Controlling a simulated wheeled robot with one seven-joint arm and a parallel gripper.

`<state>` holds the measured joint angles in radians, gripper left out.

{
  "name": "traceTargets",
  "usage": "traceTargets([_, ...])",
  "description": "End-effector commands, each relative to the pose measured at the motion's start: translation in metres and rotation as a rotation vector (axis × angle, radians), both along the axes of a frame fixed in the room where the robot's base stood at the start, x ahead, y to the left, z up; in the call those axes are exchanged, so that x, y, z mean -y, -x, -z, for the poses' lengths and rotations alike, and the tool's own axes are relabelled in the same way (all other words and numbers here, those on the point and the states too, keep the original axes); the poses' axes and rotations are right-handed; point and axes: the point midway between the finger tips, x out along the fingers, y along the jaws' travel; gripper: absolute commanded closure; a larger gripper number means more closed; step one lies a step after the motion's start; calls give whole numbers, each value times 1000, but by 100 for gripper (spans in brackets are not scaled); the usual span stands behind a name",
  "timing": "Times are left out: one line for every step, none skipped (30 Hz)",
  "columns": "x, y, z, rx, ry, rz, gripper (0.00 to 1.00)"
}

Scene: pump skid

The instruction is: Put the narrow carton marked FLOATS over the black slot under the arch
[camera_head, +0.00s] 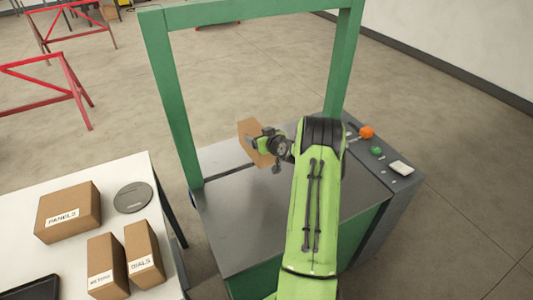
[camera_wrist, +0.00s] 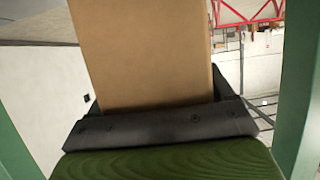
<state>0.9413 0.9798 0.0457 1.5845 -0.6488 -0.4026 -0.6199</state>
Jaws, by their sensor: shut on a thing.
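My gripper (camera_head: 264,144) is shut on a narrow brown carton (camera_head: 246,129), tilted and held above the metal bench top (camera_head: 272,232), between the posts of the green arch (camera_head: 174,110). No label shows on the carton's visible faces, so I cannot read its name. In the wrist view the plain carton (camera_wrist: 140,50) rises from the dark jaw bar (camera_wrist: 160,124). The black slot (camera_head: 228,173) is a dark line across the bench under the arch, left of the carton. Its right part is hidden behind my gripper and arm.
A white table at left holds cartons marked PANELS (camera_head: 68,212) and DIALS (camera_head: 144,255), another carton (camera_head: 107,266) with an unclear label, and a grey disc (camera_head: 132,198). A grey side panel at right carries an orange knob (camera_head: 366,132) and green knob (camera_head: 377,150).

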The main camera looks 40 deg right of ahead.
Motion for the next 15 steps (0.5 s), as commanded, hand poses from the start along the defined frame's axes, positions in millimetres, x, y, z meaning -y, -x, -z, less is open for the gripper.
traceTargets([4,-7,-9,3,1,18,67])
traceTargets([8,-9,-8,2,0,30,67])
traceTargets([10,-11,-8,2,-1,42,67])
traceTargets([12,-12,-6,1,-1,49,67])
traceTargets([13,-13,-4,0,-2,54,67])
traceTargets([14,-14,2,-1,-4,58,67])
traceTargets([14,-14,9,-2,-5,59,67])
traceTargets([15,-14,16,-2,-6,61,67])
traceTargets([14,-13,27,-3,-7,60,67])
traceTargets([14,-13,35,-3,-7,60,67])
traceTargets([14,-13,41,-2,-6,61,67])
traceTargets([14,-13,48,-1,-5,60,67])
traceTargets([14,-13,52,-1,-4,60,67])
traceTargets([14,-13,56,-1,-4,59,67])
traceTargets([14,-13,62,-1,-4,59,67])
